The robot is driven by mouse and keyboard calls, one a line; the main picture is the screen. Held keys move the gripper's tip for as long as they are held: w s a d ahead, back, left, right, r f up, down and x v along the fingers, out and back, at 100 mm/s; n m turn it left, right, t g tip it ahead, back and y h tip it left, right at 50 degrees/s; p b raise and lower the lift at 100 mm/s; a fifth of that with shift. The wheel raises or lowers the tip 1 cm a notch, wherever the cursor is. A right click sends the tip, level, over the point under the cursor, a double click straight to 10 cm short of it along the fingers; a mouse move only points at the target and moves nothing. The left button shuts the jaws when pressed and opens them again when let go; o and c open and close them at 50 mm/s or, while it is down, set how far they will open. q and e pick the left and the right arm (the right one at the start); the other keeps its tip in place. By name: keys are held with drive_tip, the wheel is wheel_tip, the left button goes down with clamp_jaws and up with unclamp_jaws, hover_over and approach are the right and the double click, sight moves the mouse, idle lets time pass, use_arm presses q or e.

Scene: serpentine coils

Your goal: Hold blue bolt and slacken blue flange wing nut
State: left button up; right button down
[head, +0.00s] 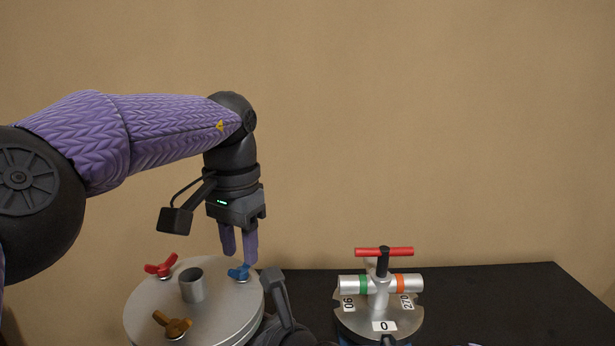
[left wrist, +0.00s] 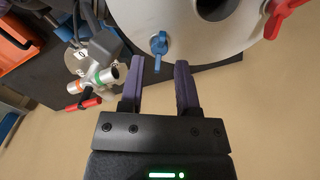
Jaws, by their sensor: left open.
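The blue wing nut (head: 239,272) sits near the right rim of the round grey flange (head: 225,305). It also shows in the left wrist view (left wrist: 158,45), with one blue wing pointing toward the gap between my fingers. My left gripper (head: 240,254) points down just above the nut, open and empty. In the left wrist view its two purple fingers (left wrist: 160,75) are spread, one on each side of the nut's line. The blue bolt below the flange is hidden. A dark part that looks like my right wrist stands at the flange's right edge; its fingers are hidden.
A red wing nut (head: 161,266) and an orange-brown one (head: 173,325) sit on the same flange, around a short grey pipe (head: 192,286). A valve with a red T-handle (head: 384,251) stands to the right on the black table (head: 520,300). The table's far right is mostly clear.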

use_arm(q)
drive_tip(key=shift+r, duration=1.45)
drive_tip(key=m, duration=0.9)
drive_tip(key=shift+m, duration=0.3)
drive_tip(key=m, duration=1.2)
drive_tip(key=shift+m, duration=0.4)
drive_tip(key=m, duration=0.4)
drive_tip(key=shift+m, duration=0.4)
drive_tip(key=m, duration=0.4)
drive_tip(key=shift+m, duration=0.4)
drive_tip(key=m, duration=0.4)
drive_tip(key=shift+f, duration=0.1)
drive_tip(key=shift+f, duration=2.1)
